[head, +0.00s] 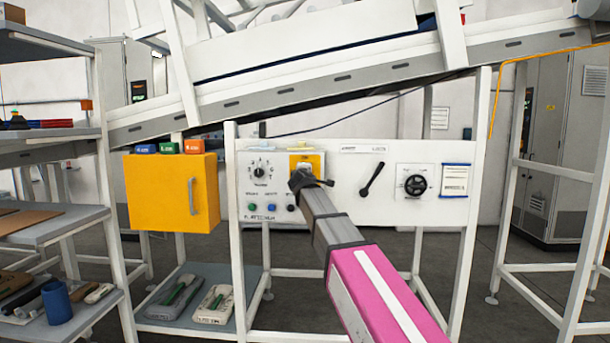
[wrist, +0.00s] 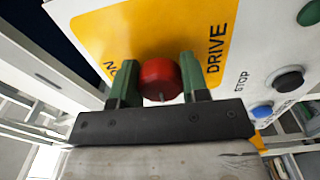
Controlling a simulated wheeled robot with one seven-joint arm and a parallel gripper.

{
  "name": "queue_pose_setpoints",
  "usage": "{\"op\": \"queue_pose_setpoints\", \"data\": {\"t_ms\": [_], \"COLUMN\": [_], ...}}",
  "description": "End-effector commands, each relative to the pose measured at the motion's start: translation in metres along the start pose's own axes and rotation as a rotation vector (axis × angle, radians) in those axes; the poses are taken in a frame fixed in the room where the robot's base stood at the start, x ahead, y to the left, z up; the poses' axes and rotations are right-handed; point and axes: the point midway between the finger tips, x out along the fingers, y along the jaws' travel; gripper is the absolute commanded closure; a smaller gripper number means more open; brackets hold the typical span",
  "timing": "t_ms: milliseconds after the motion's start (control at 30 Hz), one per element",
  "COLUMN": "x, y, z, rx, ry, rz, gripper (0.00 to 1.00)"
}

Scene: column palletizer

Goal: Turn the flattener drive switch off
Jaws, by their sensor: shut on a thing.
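The flattener drive switch is a red round knob (wrist: 161,79) on a yellow plate (wrist: 112,26) lettered "DRIVE", seen in the wrist view. My gripper (wrist: 158,84) has its two green fingers on either side of the knob and is shut on it. In the head view my gripper (head: 303,178) reaches the white control panel (head: 338,210) at the yellow plate (head: 318,161). There the gripper hides most of the switch. The knob's exact setting cannot be told.
Left of the plate are a rotary dial (head: 260,172) and several small buttons. A yellow cabinet (head: 150,195) hangs left of the panel. A sloping conveyor (head: 330,85) runs above.

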Motion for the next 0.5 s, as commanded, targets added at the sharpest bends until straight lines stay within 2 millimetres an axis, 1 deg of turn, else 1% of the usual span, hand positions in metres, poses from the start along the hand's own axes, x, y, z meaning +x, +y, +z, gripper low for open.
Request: {"op": "queue_pose_setpoints", "data": {"t_ms": [200, 500], "x": [-0.0006, -0.0006], "y": [-0.0006, -0.0007], "z": [-0.0002, -0.0002], "rx": [-0.044, -0.054], "ry": [0.000, 0.000], "rz": [-0.001, -0.001], "gripper": [0.82, 0.82]}}
